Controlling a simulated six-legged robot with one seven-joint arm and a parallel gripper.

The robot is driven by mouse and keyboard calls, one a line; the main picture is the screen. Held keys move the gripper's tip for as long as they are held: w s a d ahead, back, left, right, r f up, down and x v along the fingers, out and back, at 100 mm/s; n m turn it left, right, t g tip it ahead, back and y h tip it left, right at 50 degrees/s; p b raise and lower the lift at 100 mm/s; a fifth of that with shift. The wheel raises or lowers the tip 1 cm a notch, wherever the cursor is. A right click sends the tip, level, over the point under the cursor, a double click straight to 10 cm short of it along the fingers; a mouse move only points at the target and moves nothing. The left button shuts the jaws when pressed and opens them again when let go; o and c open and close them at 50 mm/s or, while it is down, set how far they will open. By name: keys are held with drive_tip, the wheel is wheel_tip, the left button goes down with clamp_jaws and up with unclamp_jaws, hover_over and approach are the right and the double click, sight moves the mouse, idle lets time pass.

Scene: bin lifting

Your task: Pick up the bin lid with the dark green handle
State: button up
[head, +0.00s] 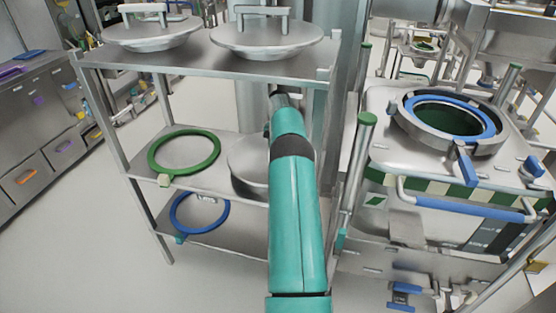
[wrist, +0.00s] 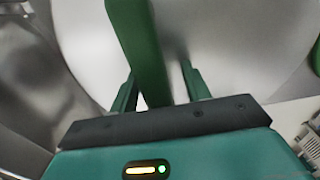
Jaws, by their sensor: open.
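In the wrist view the dark green handle (wrist: 140,45) runs down from the top edge, with the smooth grey metal lid (wrist: 230,45) behind it. My gripper (wrist: 158,72) is open, and the handle's near end shows between its two fingers, closer to the left finger. I cannot tell whether either finger touches it. In the head view my arm hides the gripper and the handle. Part of a round metal lid (head: 244,165) shows left of my arm on the middle shelf.
A metal rack (head: 95,62) holds two lids with grey handles (head: 150,36) (head: 268,40) on top. A green ring (head: 184,172) lies on the middle shelf and a blue ring (head: 200,229) lower down. At right stands a cart with a blue-rimmed round opening (head: 462,145).

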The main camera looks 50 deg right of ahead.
drive_tip(key=shift+f, duration=0.25)
idle(0.3)
clamp_jaws()
idle(1.2)
drive_tip(key=shift+d+r, duration=0.1)
drive_tip(key=shift+r, duration=0.1)
